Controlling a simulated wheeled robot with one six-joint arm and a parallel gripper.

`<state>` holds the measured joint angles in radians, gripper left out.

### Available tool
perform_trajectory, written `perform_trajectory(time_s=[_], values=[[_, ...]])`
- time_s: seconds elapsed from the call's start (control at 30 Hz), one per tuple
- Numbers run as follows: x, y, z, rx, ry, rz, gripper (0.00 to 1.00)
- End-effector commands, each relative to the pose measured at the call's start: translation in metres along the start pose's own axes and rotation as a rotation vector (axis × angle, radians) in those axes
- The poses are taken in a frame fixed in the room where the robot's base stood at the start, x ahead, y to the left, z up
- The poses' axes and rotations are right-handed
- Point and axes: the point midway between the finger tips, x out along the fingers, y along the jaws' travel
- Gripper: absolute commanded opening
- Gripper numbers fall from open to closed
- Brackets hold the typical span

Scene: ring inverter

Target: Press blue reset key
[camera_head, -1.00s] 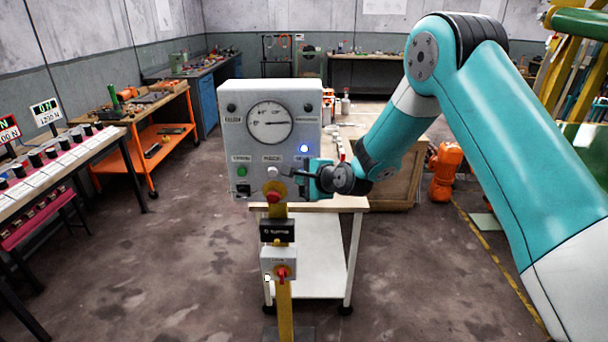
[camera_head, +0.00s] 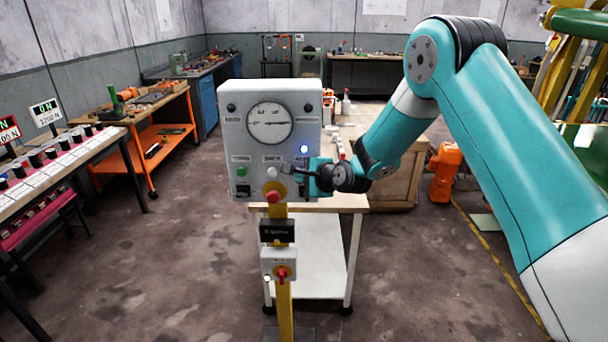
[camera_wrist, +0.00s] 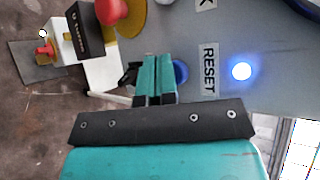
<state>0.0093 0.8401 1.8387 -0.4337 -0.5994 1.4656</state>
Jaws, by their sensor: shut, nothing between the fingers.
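A grey control box (camera_head: 233,150) on a stand faces me, with a round gauge (camera_head: 269,123) and a lit blue lamp (camera_head: 304,149). In the wrist view the lamp (camera_wrist: 242,71) glows beside a RESET label (camera_wrist: 208,70). On the label's other side is a round blue key (camera_wrist: 181,72), partly hidden behind my fingers. My gripper (camera_wrist: 157,62) is shut and empty, its teal fingers beside the blue key in the picture. Whether they touch it, I cannot tell. In the head view my gripper (camera_head: 290,169) is at the box's lower right front, hiding the key.
A wooden-topped table (camera_head: 345,203) stands behind. Workbenches line the left, and the floor is open.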

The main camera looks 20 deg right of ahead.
Motion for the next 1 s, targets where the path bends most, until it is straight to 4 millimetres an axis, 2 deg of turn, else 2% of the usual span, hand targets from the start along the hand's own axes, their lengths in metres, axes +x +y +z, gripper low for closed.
perform_trajectory(time_s=[0.57, 1.0], values=[[0.002, -0.002, -0.002, 0.000, 0.001, -0.001, 0.00], [-0.010, 0.007, 0.007, 0.000, 0.000, -0.001, 0.00]])
